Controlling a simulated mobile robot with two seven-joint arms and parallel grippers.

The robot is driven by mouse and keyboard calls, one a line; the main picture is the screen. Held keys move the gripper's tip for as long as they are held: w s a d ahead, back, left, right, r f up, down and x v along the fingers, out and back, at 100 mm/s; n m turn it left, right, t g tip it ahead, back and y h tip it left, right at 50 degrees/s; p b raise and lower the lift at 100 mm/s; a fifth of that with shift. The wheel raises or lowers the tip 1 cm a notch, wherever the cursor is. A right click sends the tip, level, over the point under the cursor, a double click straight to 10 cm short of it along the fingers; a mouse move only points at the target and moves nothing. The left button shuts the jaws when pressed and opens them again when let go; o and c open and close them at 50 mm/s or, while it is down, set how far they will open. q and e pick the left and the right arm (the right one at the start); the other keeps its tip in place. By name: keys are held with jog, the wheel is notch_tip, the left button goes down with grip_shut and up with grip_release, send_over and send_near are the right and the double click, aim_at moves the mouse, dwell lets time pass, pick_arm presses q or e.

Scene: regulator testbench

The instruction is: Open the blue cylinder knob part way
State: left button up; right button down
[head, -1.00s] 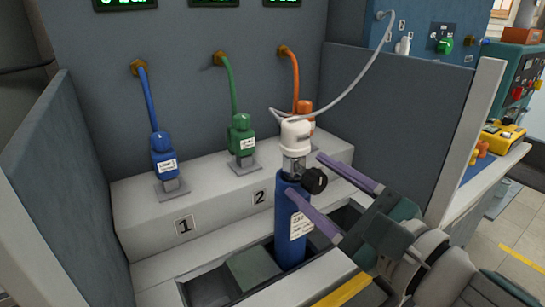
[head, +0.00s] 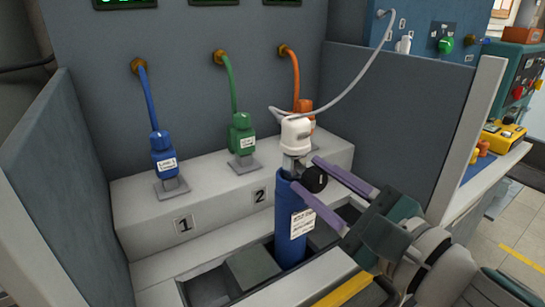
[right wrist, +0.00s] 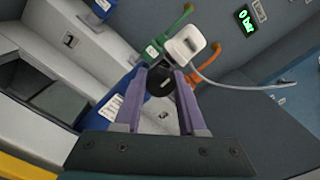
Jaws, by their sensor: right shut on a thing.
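The blue cylinder (head: 291,222) stands upright in a recess at the front of the bench, with a white label on its side. A white regulator cap (head: 296,130) sits on top, with a grey hose leaving it. The cylinder's black knob (head: 315,179) faces my right gripper (head: 304,174), whose two purple fingers lie on either side of it. In the right wrist view the black knob (right wrist: 160,82) shows between the fingertips, and the fingers are closed on it. My left gripper is not in view.
Blue (head: 164,155), green (head: 241,134) and orange (head: 303,107) connectors with hoses stand on the grey step behind. A dark blue partition (head: 400,125) rises close on the right, and another wall stands on the left. The recess left of the cylinder holds a grey block (head: 252,267).

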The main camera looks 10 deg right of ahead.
jog(key=n+b, duration=0.3)
jog(key=n, duration=0.2)
jog(key=shift+f, duration=0.15)
jog(key=shift+n+b, duration=0.7)
jog(key=shift+n, duration=0.8)
jog(key=shift+c, duration=2.4)
grip_release()
jog(key=b+v, duration=0.3)
jog(key=v, duration=0.7)
